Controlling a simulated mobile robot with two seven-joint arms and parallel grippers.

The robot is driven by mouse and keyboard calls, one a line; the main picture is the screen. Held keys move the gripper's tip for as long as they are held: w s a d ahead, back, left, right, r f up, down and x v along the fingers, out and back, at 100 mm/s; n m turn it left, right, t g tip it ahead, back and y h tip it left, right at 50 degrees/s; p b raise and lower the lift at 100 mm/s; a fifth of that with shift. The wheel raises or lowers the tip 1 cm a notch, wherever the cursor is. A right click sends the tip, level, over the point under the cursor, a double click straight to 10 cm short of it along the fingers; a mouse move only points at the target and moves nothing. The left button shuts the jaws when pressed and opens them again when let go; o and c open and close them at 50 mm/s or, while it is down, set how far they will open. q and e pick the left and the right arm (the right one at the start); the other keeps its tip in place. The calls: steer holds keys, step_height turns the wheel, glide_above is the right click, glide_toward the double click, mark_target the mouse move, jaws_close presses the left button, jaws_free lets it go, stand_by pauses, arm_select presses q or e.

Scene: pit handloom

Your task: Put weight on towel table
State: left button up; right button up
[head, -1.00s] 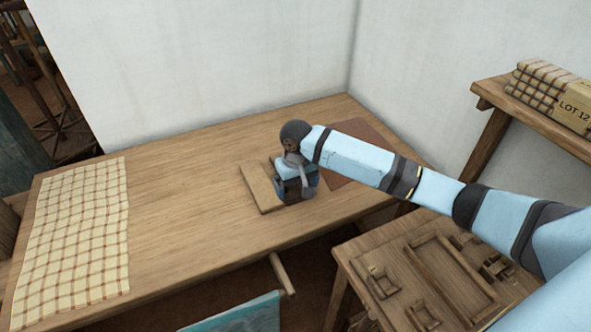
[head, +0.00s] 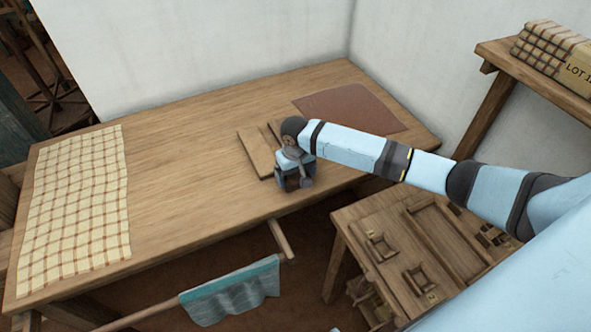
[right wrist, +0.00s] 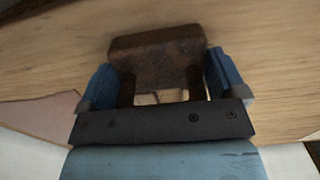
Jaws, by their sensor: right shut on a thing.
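The large wooden table (head: 190,165) stands against the white walls, with a checked towel (head: 80,195) spread flat over its left end. My right gripper (head: 294,183) is low over the table's front edge, just in front of a small wooden board. In the right wrist view its two blue fingers (right wrist: 165,85) are shut on a dark rusty-brown block, the weight (right wrist: 155,58). The head view mostly hides the weight behind the gripper. I cannot tell whether the weight touches the tabletop. My left gripper is not in view.
The wooden board (head: 257,154) lies mid-table and a reddish-brown mat (head: 350,107) lies at the back right. A teal cloth (head: 232,293) hangs on a rail in front. A low wooden stand (head: 395,250) with small fittings is at right. Stacked checked cloths (head: 548,48) rest on a shelf.

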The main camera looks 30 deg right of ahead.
steer(key=o, duration=1.4)
steer(key=shift+f, duration=0.1)
step_height(320, 180, up, 12)
steer(key=shift+r+p, duration=0.2)
steer(key=shift+p, duration=0.2)
